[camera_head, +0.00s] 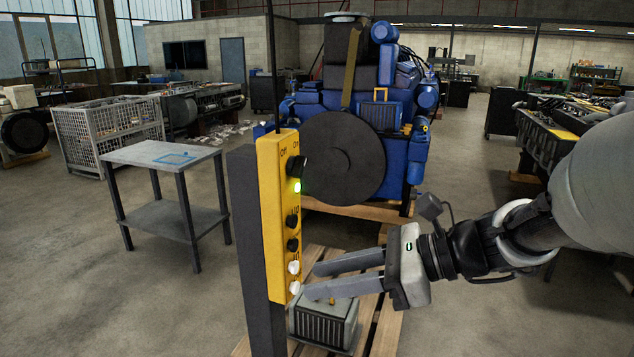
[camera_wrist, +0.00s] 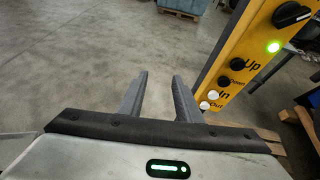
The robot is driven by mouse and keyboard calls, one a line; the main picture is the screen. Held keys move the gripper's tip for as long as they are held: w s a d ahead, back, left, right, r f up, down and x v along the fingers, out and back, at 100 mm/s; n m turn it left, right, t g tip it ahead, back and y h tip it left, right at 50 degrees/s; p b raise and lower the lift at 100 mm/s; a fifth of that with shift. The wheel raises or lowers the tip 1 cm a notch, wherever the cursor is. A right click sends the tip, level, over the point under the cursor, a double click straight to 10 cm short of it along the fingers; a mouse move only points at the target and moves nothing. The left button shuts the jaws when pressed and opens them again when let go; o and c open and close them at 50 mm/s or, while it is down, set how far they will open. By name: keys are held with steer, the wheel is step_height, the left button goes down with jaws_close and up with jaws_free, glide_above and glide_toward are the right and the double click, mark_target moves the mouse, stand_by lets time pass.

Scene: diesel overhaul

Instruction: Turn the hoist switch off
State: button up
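The hoist control box (camera_head: 277,215) is yellow and stands upright on a dark post. Its black rotary switch (camera_head: 296,166) is at the top, between "Off" and "On" marks, with a lit green lamp (camera_head: 297,187) just below. The switch also shows in the wrist view (camera_wrist: 291,14), top right, beside the lit lamp (camera_wrist: 273,47). Below are black Up and Down buttons and white In and Out buttons. My gripper (camera_head: 308,280) is open and empty, low beside the box's white buttons. In the wrist view its two fingers (camera_wrist: 160,95) are apart with only floor between them. Contact with the box cannot be told.
A blue engine (camera_head: 405,100) with a large black disc stands behind the box on a pallet. A grey ribbed block (camera_head: 325,325) sits on a wooden pallet below my gripper. A metal table (camera_head: 160,153) stands left, with open floor around it.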

steer(key=w+d+r+m+t+y, duration=0.3)
steer(key=w+d+m+t+y, duration=0.15)
steer(key=w+m, duration=0.35)
steer(key=m+t+b, duration=0.1)
steer(key=m+t, duration=0.4)
steer(key=m, duration=0.1)
glide_toward(303, 168)
steer(key=p+x, duration=0.1)
steer(key=x, duration=0.7)
jaws_close()
